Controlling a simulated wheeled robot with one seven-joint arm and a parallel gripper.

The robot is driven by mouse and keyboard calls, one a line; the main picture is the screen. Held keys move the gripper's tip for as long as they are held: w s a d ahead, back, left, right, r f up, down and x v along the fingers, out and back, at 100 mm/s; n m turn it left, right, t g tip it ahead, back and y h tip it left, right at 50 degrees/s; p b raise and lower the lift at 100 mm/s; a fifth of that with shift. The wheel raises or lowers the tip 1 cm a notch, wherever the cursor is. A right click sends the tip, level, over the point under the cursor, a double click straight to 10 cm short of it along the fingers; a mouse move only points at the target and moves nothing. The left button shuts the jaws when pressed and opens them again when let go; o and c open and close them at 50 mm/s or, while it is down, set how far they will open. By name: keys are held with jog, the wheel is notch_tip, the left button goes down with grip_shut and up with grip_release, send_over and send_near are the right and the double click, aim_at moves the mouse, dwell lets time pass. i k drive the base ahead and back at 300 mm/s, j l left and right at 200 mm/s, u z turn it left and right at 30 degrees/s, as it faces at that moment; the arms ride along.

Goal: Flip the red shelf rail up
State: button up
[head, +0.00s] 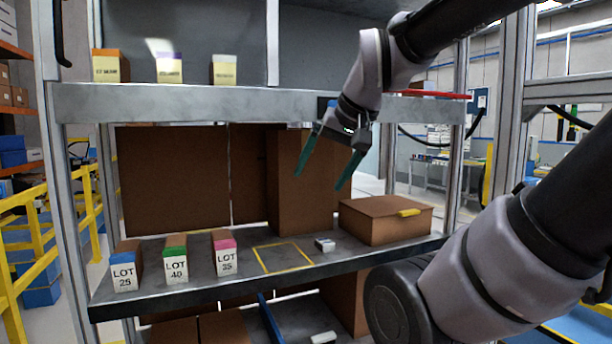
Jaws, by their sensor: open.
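The red shelf rail (432,95) shows as a thin red strip along the right part of the upper shelf (200,103). My arm hides its left end, so I cannot tell how far it runs. It appears to lie flat. My gripper (325,180) points down in front of the gap between the two shelves, left of the rail and below it. Its two teal fingers are spread and empty, apart from the rail.
The lower shelf holds a brown box with a yellow tab (385,220), a small grey item (325,244), a yellow-outlined square (283,257) and LOT boxes (176,266). Small boxes (168,68) stand on the upper shelf's left. Metal posts (509,110) frame the rack.

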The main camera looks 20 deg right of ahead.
aim_at(408, 91)
jog(key=z, duration=1.3)
jog(key=l+u, duration=0.15)
jog(key=l, duration=0.2)
jog(key=i, duration=0.05)
